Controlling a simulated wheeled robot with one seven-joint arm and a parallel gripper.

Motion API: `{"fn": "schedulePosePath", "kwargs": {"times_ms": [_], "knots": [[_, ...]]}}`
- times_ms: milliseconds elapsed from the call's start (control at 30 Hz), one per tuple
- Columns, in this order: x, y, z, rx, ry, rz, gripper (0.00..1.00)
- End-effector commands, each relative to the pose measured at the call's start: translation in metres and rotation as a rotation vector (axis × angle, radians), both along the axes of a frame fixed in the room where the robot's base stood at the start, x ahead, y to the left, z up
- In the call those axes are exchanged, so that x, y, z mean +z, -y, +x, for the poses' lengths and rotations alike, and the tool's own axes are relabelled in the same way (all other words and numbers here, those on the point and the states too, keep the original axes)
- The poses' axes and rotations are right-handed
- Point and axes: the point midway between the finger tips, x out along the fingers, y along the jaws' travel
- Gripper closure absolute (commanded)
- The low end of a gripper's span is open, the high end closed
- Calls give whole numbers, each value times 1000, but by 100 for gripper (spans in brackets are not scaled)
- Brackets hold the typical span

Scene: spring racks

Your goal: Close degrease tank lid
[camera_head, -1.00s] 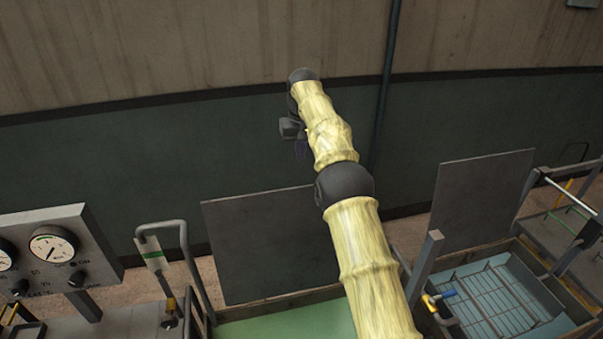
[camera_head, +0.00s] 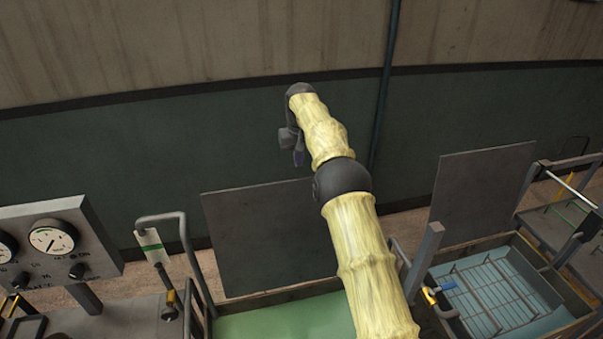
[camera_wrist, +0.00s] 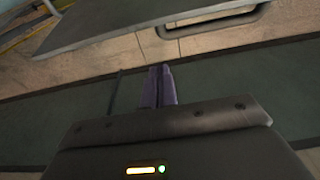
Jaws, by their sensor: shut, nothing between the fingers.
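Two dark grey tank lids stand raised in the head view: the left lid (camera_head: 262,240) behind a tank with green liquid (camera_head: 290,322), and the right lid (camera_head: 480,195) behind a tank with blue liquid (camera_head: 500,285). I cannot read which tank is the degrease one. My gripper (camera_head: 299,158) hangs beyond and above the left lid's top edge, apart from it. In the wrist view my gripper's purple fingers (camera_wrist: 160,72) are together and empty. A grey panel (camera_wrist: 130,22), apparently the left lid, shows beyond the fingertips.
A gauge panel (camera_head: 48,243) stands at the left. A bent pipe rail (camera_head: 186,240) with a tag rises beside the green tank. A wire rack (camera_head: 485,290) lies in the blue tank. The wall (camera_head: 130,155) is behind.

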Motion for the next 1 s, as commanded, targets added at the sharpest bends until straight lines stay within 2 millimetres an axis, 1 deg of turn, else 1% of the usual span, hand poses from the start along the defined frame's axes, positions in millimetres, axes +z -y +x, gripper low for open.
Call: {"fn": "schedulePosePath", "kwargs": {"times_ms": [167, 200, 800, 1000], "knots": [[-29, -1, 4, 0, -5, -1, 100], [-31, -1, 4, 0, -1, 0, 100], [-24, 5, -27, 0, 1, 0, 100], [-24, 7, -33, 0, 1, 0, 100]]}}
